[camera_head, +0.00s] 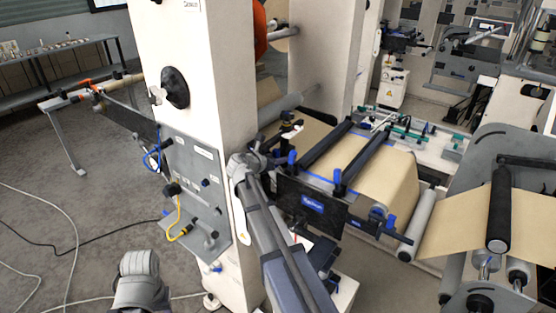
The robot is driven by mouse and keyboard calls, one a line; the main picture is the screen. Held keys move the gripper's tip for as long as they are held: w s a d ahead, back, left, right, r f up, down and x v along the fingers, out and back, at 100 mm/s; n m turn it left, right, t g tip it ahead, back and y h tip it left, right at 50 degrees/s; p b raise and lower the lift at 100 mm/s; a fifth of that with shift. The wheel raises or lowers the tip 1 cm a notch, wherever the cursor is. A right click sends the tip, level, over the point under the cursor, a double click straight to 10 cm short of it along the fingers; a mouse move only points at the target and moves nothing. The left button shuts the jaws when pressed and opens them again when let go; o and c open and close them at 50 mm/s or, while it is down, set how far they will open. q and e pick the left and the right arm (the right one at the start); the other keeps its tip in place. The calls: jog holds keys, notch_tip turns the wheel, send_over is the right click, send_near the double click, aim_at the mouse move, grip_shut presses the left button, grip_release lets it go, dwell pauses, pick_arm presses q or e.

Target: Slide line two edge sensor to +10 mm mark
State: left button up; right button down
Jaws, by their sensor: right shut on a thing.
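My right arm rises from the bottom middle, and its gripper (268,158) is at the near end of the line with the brown kraft web (385,170), beside the white column. It appears shut on a small dark and white part (291,129) by the web's edge, apparently the edge sensor; the contact is small and partly hidden by my wrist. The scale and its +10 mm mark cannot be made out. A rounded grey link of my left arm shows at the bottom left; its gripper is not in view.
The white column (205,90) stands close left of my right arm, with a grey panel (190,185) on it. Black rollers (360,160) and blue knobs are near the gripper. Another roller stand (500,210) is at the right. Cables lie on the open floor at left.

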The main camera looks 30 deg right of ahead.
jog(key=c, duration=0.7)
grip_release()
jog(key=shift+p+v, duration=1.45)
jog(key=shift+v, duration=2.5)
